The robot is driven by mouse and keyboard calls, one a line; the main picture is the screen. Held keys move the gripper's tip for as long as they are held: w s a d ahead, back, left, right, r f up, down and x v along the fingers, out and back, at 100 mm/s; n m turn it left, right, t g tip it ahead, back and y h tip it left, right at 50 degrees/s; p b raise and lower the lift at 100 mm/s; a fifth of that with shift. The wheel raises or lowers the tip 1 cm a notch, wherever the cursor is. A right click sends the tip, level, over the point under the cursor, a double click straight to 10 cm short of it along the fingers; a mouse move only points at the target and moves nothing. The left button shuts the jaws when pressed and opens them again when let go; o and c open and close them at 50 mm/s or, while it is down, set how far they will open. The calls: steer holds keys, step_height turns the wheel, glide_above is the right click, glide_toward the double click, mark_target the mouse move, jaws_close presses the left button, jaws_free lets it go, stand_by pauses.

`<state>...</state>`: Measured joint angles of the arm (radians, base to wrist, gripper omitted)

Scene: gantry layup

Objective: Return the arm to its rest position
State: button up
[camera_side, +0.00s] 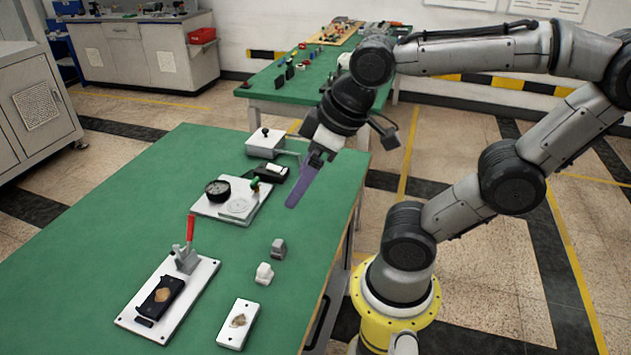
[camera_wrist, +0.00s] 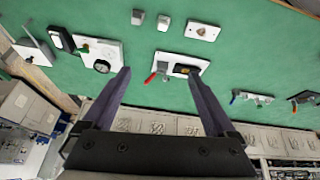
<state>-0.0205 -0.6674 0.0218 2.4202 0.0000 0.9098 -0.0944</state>
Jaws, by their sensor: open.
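My gripper (camera_side: 308,180) hangs in the air over the right edge of the green table (camera_side: 100,220), tilted down. In the wrist view my gripper (camera_wrist: 160,85) shows two purple fingers spread wide apart, with nothing held between them. In the side view the fingers overlap, so the gap does not show there. My arm bends over from its yellow base at the lower right.
On the table stand a white plate with a dial gauge (camera_side: 217,190), a fixture plate with a red-handled clamp (camera_side: 188,250), a small white plate (camera_side: 238,325), two small blocks (camera_side: 265,273) and a white box (camera_side: 265,142). Another green table (camera_side: 300,85) stands behind.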

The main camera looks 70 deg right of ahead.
steer(key=shift+s+d+f+m, duration=0.1)
steer(key=shift+s+f+m, duration=0.2)
steer(key=shift+s, duration=0.25)
steer(key=shift+s+d+f+m, duration=0.1)
steer(key=shift+s+f+m, duration=0.1)
steer(key=shift+s+m, duration=0.25)
steer(key=shift+c, duration=0.4)
